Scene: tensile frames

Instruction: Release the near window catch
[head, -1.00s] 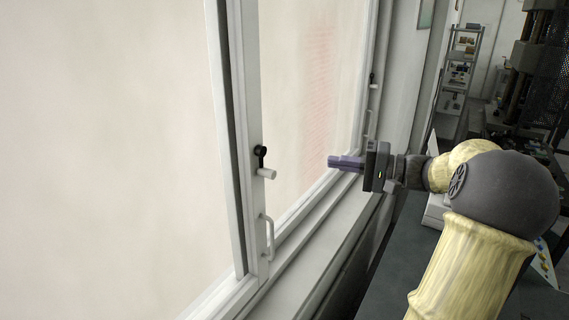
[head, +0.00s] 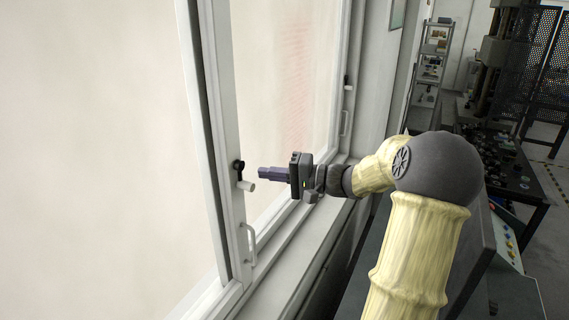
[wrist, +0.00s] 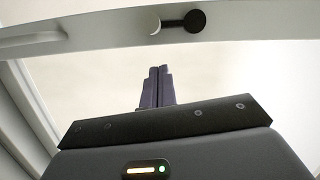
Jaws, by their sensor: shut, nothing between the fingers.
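The near window catch (head: 246,186) has a black pivot and a short pale handle, mounted on the white window frame post. In the wrist view the catch (wrist: 178,23) shows at the top, its black arm and pale round handle end against the frame. My gripper (head: 261,173) is shut and empty, its dark fingers pointing left at the post, just right of the catch and apart from it. In the wrist view the closed fingertips (wrist: 158,70) sit below the catch with a gap between.
A white pull handle (head: 251,245) is on the post below the catch. A farther catch (head: 347,84) is on the far frame. The white sill (head: 290,262) runs under my arm. A bench with equipment (head: 500,165) stands at the right.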

